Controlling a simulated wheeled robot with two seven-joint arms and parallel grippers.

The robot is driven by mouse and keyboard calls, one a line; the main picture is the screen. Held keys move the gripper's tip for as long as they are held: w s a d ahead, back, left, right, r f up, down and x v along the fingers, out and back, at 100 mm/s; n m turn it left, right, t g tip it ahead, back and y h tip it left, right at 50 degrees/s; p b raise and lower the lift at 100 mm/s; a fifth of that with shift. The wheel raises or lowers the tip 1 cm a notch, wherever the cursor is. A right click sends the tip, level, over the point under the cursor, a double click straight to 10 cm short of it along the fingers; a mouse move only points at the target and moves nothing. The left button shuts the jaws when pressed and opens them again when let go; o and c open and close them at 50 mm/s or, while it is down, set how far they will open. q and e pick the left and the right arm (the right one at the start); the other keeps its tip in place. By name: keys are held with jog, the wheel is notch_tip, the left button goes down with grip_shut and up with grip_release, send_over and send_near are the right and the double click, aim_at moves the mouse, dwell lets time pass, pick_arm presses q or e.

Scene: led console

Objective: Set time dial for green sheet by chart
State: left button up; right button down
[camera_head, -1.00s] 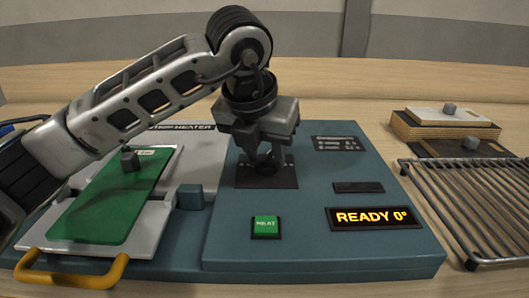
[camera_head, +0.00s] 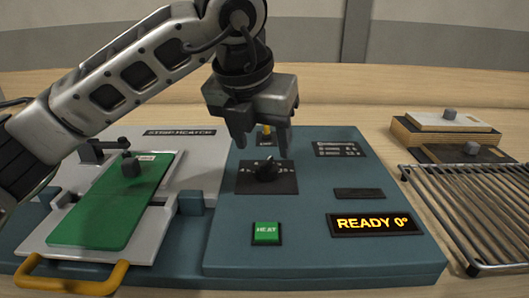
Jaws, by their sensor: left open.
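The time dial (camera_head: 267,171) is a black knob on a dark square plate with small white marks, on the teal console (camera_head: 312,205). My left gripper (camera_head: 258,140) is open and empty, above and behind the dial, apart from it. The green sheet (camera_head: 115,205) lies on the grey tray at the left, with a small dark knob on it and a pale label too small to read. The chart (camera_head: 338,148) is a small black panel with white lines at the console's back right; its text is unreadable. My right gripper is not in view.
A green HEAT button (camera_head: 266,232) and a display reading READY 0° (camera_head: 374,223) are at the console's front. A yellow handle (camera_head: 72,281) is at the tray's front. A wire rack (camera_head: 475,213) and stacked boards (camera_head: 446,124) stand at the right.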

pick_arm(q)
jog(key=v, duration=1.1)
jog(key=shift+r, duration=0.3)
jog(key=shift+s, duration=0.15)
